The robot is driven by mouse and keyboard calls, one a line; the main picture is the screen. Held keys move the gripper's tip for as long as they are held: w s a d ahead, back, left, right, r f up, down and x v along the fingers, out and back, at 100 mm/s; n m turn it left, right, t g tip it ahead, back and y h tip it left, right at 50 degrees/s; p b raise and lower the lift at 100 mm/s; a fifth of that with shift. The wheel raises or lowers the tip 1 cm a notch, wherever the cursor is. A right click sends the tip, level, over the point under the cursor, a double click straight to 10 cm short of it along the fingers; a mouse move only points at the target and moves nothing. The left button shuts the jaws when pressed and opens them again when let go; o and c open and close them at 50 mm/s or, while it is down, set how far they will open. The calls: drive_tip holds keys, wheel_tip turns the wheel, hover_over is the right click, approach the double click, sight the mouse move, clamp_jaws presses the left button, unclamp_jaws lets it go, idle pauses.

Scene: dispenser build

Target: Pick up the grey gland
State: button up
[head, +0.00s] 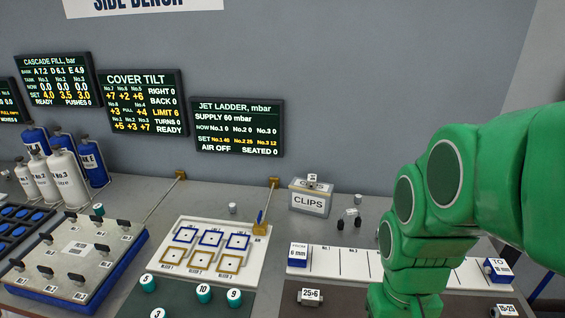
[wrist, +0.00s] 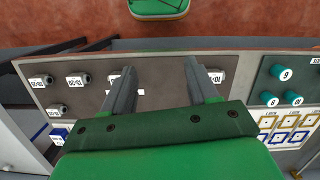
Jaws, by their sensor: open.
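Several small dark grey pieces with white labelled faces sit on a dark mat (wrist: 165,72) in the wrist view. Two are at the left (wrist: 40,82) and (wrist: 76,81), with another (wrist: 57,110) below them. One more (wrist: 216,75) shows by the right finger, and one is partly hidden behind the left finger. I cannot tell which is the grey gland. In the head view similar labelled pieces (head: 311,297) and (head: 507,311) lie along the front. My gripper (wrist: 160,66) is open and empty above the mat; no piece shows between its fingertips.
Teal round caps (wrist: 279,72) stand right of the mat. A white board with blue and gold frames (head: 208,250) and a CLIPS box (head: 311,201) lie behind in the head view. A white strip (head: 345,264) runs behind the mat. My green arm covers the right.

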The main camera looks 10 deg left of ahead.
drive_tip(key=w+d+r+n+t+h, duration=0.1)
drive_tip(key=w+d+n+h, duration=0.15)
drive_tip(key=w, duration=0.85)
drive_tip(key=w+d+n+t+h, duration=0.1)
drive_tip(key=w+n+h, duration=0.2)
drive_tip(key=w, duration=0.7)
drive_tip(key=w+a+n+t+h, duration=0.2)
drive_tip(key=w+a+n, duration=0.2)
drive_tip(key=w, duration=0.4)
drive_tip(key=w+a+n+t+h, duration=0.2)
drive_tip(key=w+a+n, duration=0.15)
drive_tip(key=w, duration=0.45)
drive_tip(key=w+a+f+n+t, duration=0.3)
drive_tip(key=w+a+n, duration=0.3)
drive_tip(key=a, duration=0.5)
drive_tip(key=n+t+y, duration=0.6)
drive_tip(key=n, duration=0.5)
approach(231, 207)
drive_tip(key=shift+w+a+f, duration=0.25)
drive_tip(key=shift+w+f, duration=0.15)
drive_tip(key=shift+w, duration=0.05)
drive_tip(key=shift+x, duration=1)
drive_tip(key=x, duration=0.3)
drive_tip(key=shift+w+d+r, duration=0.15)
drive_tip(key=shift+d, duration=0.25)
drive_tip(key=shift+x, duration=1.1)
clamp_jaws()
